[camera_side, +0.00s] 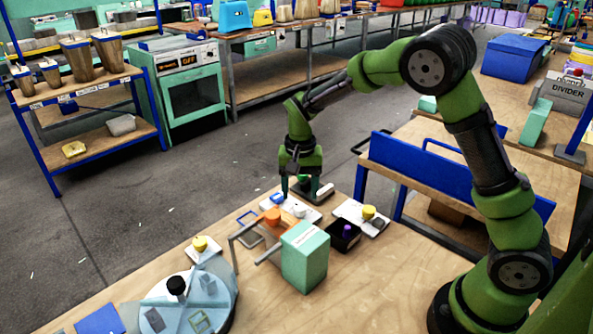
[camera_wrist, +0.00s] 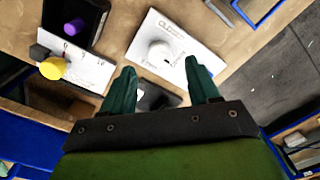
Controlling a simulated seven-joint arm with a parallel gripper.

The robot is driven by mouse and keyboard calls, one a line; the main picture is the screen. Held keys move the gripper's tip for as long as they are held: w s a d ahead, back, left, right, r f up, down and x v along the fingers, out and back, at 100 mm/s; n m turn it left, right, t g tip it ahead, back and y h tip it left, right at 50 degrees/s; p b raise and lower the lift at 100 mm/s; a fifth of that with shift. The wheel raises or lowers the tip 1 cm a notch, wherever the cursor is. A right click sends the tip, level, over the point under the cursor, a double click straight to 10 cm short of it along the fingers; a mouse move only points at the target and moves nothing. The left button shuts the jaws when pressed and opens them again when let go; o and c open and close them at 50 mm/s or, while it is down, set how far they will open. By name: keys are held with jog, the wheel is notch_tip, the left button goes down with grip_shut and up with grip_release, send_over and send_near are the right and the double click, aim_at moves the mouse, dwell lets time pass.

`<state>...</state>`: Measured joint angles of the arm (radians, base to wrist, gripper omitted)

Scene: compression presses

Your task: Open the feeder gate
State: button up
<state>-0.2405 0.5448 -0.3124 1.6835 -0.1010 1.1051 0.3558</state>
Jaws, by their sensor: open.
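My gripper (camera_side: 299,194) points down over the far edge of the wooden worktable, open and empty. In the wrist view its two green fingers (camera_wrist: 160,68) are spread apart, pointing toward a white panel (camera_wrist: 185,72) with a round white knob (camera_wrist: 160,53). The fingers look apart from the knob. A dark object (camera_wrist: 155,97) shows partly between the fingers, mostly hidden. A teal box (camera_side: 305,258) with a label stands nearer the camera, beside a grey bent bar (camera_side: 236,243) and an orange piece (camera_side: 271,217). I cannot tell which part is the feeder gate.
A round turntable-like unit (camera_side: 212,312) with a black knob stands at the front left. The table's front right is clear.

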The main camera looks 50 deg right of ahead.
aim_at(299, 206)
notch_tip(299, 206, up, 12)
jog(key=shift+r, duration=0.2)
jog(key=s+a+r+n+t+y, duration=0.1)
jog(key=s+r+n+t, duration=0.1)
jog(key=s, duration=0.8)
jog(key=s+a+r+n+t+y, duration=0.1)
jog(key=s+t, duration=0.4)
jog(key=s, duration=0.6)
jog(key=shift+a+r+n, duration=0.55)
jog(key=shift+r+n, duration=0.1)
jog(key=shift+n, duration=0.45)
